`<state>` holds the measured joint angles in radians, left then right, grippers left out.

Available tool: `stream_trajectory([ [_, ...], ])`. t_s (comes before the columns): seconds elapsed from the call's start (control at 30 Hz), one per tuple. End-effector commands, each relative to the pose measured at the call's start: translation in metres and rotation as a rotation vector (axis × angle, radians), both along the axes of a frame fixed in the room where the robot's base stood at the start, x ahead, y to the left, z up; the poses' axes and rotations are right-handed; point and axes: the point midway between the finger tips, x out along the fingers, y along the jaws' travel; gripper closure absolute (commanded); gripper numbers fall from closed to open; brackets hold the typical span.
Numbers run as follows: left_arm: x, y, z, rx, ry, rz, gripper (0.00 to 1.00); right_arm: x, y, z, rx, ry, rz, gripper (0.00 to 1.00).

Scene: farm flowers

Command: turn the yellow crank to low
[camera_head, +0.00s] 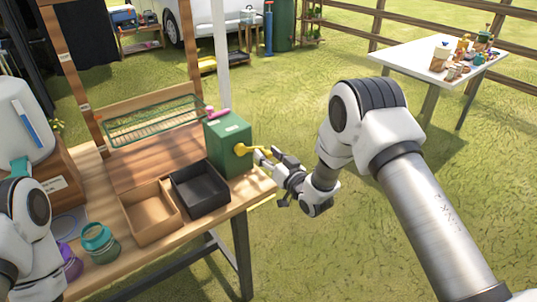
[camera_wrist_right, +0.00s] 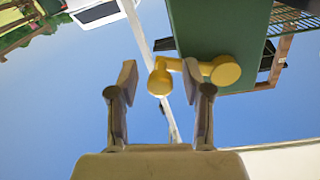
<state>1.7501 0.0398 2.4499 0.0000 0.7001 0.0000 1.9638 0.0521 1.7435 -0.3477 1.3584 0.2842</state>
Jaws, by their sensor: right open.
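The yellow crank (camera_head: 240,149) sticks out of the right side of a green box (camera_head: 229,130) on the wooden bench's right end. In the right wrist view, the crank's arm (camera_wrist_right: 190,66) runs from a round hub on the box to a knob (camera_wrist_right: 160,80) at the left. My right gripper (camera_head: 263,157) is open beside the crank. In the wrist view its two fingers (camera_wrist_right: 160,88) stand on either side of the knob, with gaps showing. Part of my left arm is at the lower left of the head view; its gripper does not show.
A black tray (camera_head: 201,207) and a brown wooden tray (camera_head: 150,229) sit left of the box. A green wire rack (camera_head: 150,122) stands behind. Jars (camera_head: 99,241) are at the front left. Grass right of the bench is open, up to a white table (camera_head: 420,70).

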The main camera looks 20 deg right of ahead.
Motion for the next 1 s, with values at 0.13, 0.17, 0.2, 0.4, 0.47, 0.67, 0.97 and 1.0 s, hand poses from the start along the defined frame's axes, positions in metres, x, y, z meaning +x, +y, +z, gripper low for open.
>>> stream_trajectory([
  [0.13, 0.0, 0.0, 0.0, 0.0, 0.0, 0.0, 1.0, 0.0, 0.0, 0.0, 0.0, 0.001, -0.001, 0.51],
  [0.17, 0.0, 0.0, 0.0, 0.0, 0.0, 0.0, 1.0, 0.0, 0.0, 0.0, 0.0, 0.001, -0.001, 0.51],
  [0.2, 0.0, 0.0, 0.0, 0.0, 0.0, 0.0, 1.0, 0.0, 0.0, -0.001, 0.0, 0.001, -0.001, 0.61],
  [0.4, 0.0, 0.0, 0.0, 0.0, 0.0, 0.0, 1.0, 0.0, 0.0, -0.001, 0.0, 0.001, -0.002, 1.0],
  [0.47, 0.0, 0.0, 0.0, 0.0, 0.0, 0.0, 1.0, 0.0, 0.0, -0.001, 0.0, 0.001, -0.002, 1.0],
  [0.67, 0.0, 0.0, -0.001, 0.0, 0.0, 0.0, 1.0, 0.0, -0.001, 0.001, -0.013, -0.004, -0.001, 1.0],
  [0.97, 0.0, 0.0, -0.004, 0.0, 0.0, 0.0, 1.0, 0.002, -0.004, 0.009, -0.12, -0.044, -0.003, 1.0],
  [1.0, 0.0, 0.0, -0.005, 0.0, 0.0, 0.0, 1.0, 0.002, -0.005, 0.011, -0.146, -0.054, -0.003, 1.0],
])
